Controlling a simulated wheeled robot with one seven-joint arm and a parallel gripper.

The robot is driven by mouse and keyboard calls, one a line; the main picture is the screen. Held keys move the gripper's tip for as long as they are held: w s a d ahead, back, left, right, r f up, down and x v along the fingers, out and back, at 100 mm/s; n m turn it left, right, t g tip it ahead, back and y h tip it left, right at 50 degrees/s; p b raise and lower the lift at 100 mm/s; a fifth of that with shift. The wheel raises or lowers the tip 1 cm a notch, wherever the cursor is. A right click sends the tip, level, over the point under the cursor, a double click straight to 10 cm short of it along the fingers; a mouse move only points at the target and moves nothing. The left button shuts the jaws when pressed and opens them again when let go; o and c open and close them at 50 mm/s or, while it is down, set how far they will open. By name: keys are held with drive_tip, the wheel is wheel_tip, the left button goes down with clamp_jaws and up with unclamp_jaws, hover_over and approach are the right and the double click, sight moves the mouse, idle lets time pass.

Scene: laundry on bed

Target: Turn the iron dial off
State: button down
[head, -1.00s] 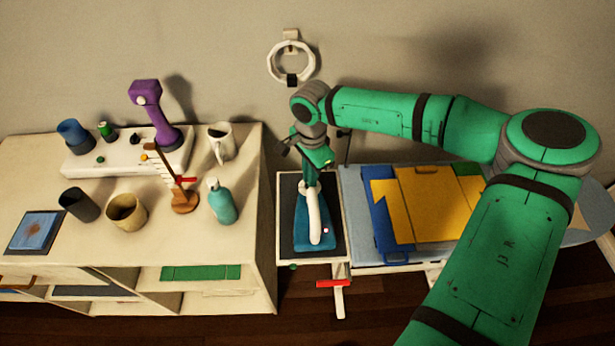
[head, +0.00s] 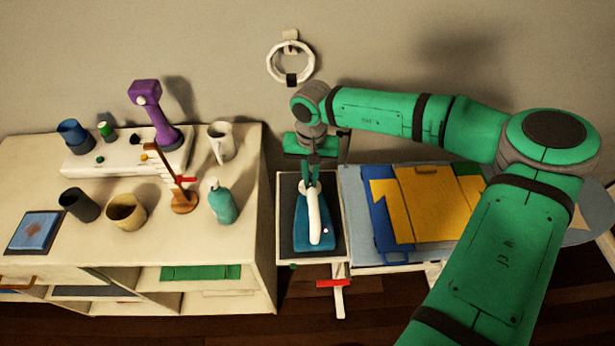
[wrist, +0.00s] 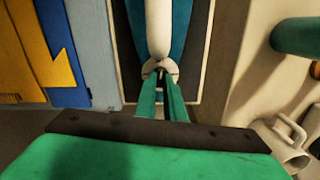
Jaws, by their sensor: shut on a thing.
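The iron (head: 327,240) has a teal body and a white handle. It lies on the dark rest pad (head: 289,212) at the end of the ironing board. My gripper (head: 314,180) reaches down at the iron's far end. In the wrist view my gripper (wrist: 160,84) has its two green fingers closed on a pale round dial (wrist: 173,68) at the base of the iron's white handle (wrist: 158,25). The dial's markings are hidden or too small to read. A small pinkish-white spot shows on the iron near its front end.
Folded yellow and blue cloth (head: 430,200) lies on the board to the right. The cream cabinet (head: 255,190) stands close on the left, with a teal bottle (head: 222,204), a white mug (head: 221,143) and a purple lamp-like object (head: 155,115). A white ring (head: 291,62) hangs on the wall.

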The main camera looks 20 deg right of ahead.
sight(310, 181)
drive_tip(key=shift+w+a+n, duration=0.1)
drive_tip(key=shift+n, duration=0.8)
drive_tip(key=c, duration=1.8)
unclamp_jaws()
drive_tip(key=shift+c, duration=0.2)
wheel_tip(310, 181, up, 11)
